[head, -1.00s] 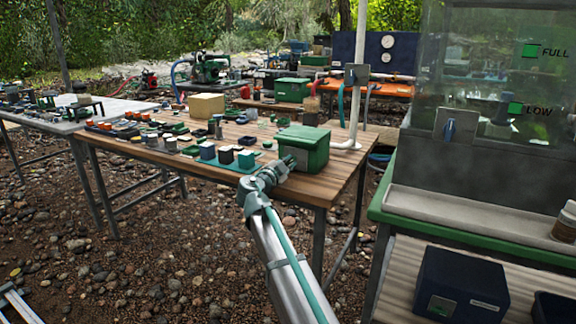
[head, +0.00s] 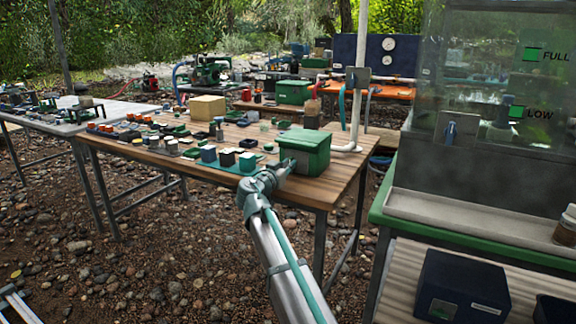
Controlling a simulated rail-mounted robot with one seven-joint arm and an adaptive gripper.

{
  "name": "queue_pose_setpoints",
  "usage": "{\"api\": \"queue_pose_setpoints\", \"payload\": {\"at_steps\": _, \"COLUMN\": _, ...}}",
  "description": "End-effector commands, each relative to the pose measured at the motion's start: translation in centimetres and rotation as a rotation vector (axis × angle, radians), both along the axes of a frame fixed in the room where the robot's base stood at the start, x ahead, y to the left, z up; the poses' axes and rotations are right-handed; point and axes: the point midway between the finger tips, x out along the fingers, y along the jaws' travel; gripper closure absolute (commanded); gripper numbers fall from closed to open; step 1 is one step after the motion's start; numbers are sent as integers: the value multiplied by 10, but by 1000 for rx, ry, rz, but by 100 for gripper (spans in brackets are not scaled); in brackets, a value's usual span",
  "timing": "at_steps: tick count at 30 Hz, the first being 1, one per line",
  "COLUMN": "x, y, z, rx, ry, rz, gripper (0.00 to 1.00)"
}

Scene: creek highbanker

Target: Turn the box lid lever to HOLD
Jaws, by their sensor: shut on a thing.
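A green box with a lid (head: 312,140) stands on the near right corner of the wooden table. My gripper (head: 287,168) is at the box's near left side, low against its front face. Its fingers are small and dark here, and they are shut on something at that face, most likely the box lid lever. The lever itself cannot be made out behind the gripper, nor can its setting or any HOLD mark.
Blue, black and white blocks (head: 227,158) stand on a green mat left of my gripper. A tan box (head: 208,108) is farther back on the wooden table (head: 180,167). A white pipe (head: 355,95) rises behind the box. A large tank (head: 490,90) stands at right.

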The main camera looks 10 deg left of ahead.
Motion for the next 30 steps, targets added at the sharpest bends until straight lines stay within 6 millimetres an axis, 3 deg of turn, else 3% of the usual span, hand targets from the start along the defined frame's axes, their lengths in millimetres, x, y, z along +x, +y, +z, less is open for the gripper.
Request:
{"api": "queue_pose_setpoints", "payload": {"at_steps": 20, "x": 3, "y": 0, "z": 2, "rx": -65, "ry": 22, "rz": 1, "gripper": 100}}
{"api": "queue_pose_setpoints", "payload": {"at_steps": 21, "x": 3, "y": 0, "z": 2, "rx": -64, "ry": 21, "rz": 1, "gripper": 79}}
{"api": "queue_pose_setpoints", "payload": {"at_steps": 24, "x": 3, "y": 0, "z": 2, "rx": -64, "ry": 21, "rz": 0, "gripper": 62}}
{"api": "queue_pose_setpoints", "payload": {"at_steps": 30, "x": 2, "y": 0, "z": 2, "rx": -61, "ry": 22, "rz": 0, "gripper": 60}}
